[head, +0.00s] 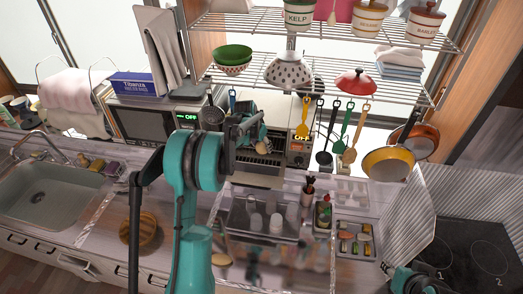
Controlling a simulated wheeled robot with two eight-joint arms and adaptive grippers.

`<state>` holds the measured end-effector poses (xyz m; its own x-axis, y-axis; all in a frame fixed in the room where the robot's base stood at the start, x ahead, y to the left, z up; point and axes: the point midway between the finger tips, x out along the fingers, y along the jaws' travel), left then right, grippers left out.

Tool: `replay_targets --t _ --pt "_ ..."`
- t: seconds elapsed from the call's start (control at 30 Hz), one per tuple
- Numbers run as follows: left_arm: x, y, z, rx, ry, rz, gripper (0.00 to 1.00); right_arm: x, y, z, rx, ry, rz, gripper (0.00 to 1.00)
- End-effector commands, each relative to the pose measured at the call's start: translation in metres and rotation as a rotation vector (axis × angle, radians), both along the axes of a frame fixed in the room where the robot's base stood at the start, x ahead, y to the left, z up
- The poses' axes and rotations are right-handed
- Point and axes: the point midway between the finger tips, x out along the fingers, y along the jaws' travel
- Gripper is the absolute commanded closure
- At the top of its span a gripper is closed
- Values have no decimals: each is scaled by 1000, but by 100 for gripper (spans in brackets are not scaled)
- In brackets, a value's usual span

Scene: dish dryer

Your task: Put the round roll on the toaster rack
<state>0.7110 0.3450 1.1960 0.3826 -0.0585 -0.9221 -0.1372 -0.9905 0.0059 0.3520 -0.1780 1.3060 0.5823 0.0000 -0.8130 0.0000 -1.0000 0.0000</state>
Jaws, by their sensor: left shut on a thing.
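My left arm reaches up the middle of the head view to the toaster oven (298,145). The toaster's door (257,181) is folded down and open. My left gripper (260,142) is at the toaster's opening, shut on a small tan round roll (262,149). The gripper partly covers the roll. The rack inside is mostly hidden by the gripper, so I cannot tell whether the roll touches it. My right gripper (408,281) is low at the right, over the counter by the stove; its fingers are too small to read.
A microwave (155,124) stands left of the toaster. Utensils and pans (390,164) hang from the wire shelf (330,90) above. A wooden bowl (139,232) and a tan round item (222,259) are on the counter. A dish dryer with cups (238,218) stands in front.

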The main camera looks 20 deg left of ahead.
Motion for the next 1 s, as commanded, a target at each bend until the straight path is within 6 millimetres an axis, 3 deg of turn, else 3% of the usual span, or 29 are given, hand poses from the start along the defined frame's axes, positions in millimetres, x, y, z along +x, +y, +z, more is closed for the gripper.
replay_targets --t 0.2,0.6,0.63,0.7,1.0 --pt "0 0 -28 0 0 0 75 0 0 4 0 0 0 60" --pt "0 -1 -35 0 0 0 75 0 0 -1 0 0 0 60" --pt "0 -1 -35 0 0 0 45 0 0 -1 0 0 0 60" --pt "0 -1 -34 0 0 0 28 0 0 0 0 0 0 60" --pt "0 -1 -33 0 0 0 28 0 0 1 0 0 0 60"
